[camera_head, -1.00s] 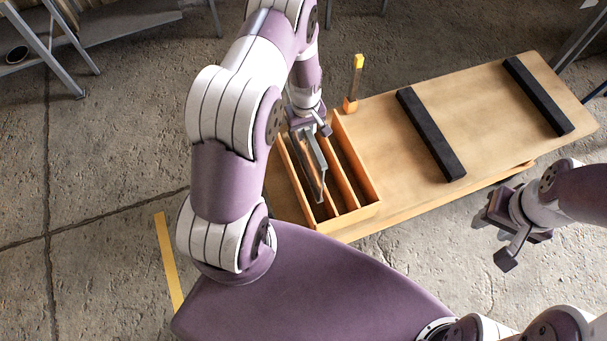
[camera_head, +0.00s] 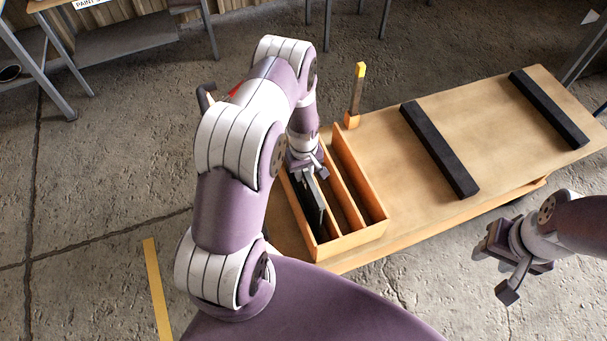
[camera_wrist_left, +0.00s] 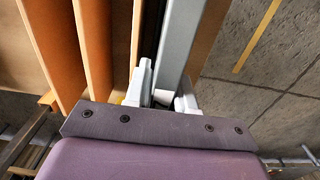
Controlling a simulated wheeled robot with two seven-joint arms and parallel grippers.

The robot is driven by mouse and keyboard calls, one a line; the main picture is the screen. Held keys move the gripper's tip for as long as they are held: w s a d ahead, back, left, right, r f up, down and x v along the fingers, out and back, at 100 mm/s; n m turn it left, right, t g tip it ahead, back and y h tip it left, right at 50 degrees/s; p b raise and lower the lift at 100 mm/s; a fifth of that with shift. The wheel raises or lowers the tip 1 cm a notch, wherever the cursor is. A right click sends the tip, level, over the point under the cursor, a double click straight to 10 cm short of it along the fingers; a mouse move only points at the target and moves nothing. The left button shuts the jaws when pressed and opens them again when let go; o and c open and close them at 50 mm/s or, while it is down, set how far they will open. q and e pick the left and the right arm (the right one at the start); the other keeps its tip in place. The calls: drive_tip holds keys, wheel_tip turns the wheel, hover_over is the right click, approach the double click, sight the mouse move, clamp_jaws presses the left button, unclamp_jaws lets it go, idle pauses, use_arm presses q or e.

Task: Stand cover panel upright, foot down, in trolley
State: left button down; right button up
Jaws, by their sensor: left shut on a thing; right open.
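The cover panel (camera_head: 310,200) is a thin dark plate standing on edge in the leftmost slot of the wooden slotted trolley box (camera_head: 345,243). My left gripper (camera_head: 308,172) is above that slot and shut on the panel's top edge. In the left wrist view the panel (camera_wrist_left: 183,45) shows as a grey strip between the pale fingers (camera_wrist_left: 162,95), beside the orange dividers. The panel's lower edge is hidden inside the box, so I cannot tell whether it touches the floor of the slot. My right gripper (camera_head: 498,268) is open and empty, off the trolley's near right side.
The box stands on the left end of the wooden trolley deck (camera_head: 480,115). Two black bars (camera_head: 440,150) lie across the deck. A yellow-topped post (camera_head: 355,95) stands behind the box. The box's other slots look empty. A yellow floor line (camera_head: 157,290) is at left.

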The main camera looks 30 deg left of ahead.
use_arm(q)
drive_tip(key=c, duration=1)
unclamp_jaws()
drive_tip(key=shift+o, duration=0.2)
